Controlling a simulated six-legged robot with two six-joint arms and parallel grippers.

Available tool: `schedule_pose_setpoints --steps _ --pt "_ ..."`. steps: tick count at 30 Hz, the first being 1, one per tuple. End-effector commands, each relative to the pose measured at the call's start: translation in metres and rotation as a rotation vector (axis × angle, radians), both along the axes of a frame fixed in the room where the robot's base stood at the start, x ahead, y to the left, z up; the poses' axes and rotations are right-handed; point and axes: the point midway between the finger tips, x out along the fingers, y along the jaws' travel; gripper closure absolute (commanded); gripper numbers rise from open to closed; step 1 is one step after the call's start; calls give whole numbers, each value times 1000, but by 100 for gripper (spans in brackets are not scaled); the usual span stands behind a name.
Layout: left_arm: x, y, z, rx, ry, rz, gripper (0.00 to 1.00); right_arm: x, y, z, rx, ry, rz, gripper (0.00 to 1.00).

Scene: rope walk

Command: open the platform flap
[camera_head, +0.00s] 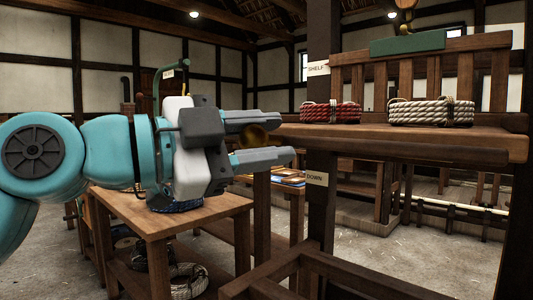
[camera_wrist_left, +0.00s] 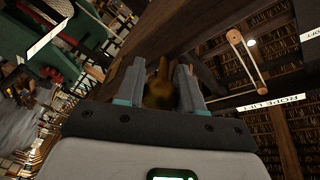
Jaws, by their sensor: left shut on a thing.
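My left gripper (camera_head: 272,137) reaches in from the left to the left end of the wooden platform (camera_head: 420,141). Its two fingers are shut on a brass knob (camera_head: 254,134). In the left wrist view the knob (camera_wrist_left: 158,92) sits between the two fingers, with dark wood close beyond it. The fingers hide part of the knob. I cannot make out which part of the platform is the flap, or its state. My right gripper is in neither view.
A red rope coil (camera_head: 331,112) and a white rope coil (camera_head: 431,112) lie on the platform before a slatted back. A dark post (camera_head: 321,200) with SHELF and DOWN labels stands by its left end. A wooden table (camera_head: 150,215) is below my left arm.

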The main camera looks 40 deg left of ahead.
Motion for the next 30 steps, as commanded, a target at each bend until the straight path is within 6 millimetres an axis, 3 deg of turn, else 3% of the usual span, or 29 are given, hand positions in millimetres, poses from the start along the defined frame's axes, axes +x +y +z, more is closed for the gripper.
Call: schedule_pose_setpoints --steps 15,16,18,30 --pt "2 1 -5 7 7 7 100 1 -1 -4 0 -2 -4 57" --pt "2 1 -5 7 7 7 57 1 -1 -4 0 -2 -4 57" --pt "2 1 -5 7 9 6 41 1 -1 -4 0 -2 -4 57" --pt "1 0 -3 3 5 2 41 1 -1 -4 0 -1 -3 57"
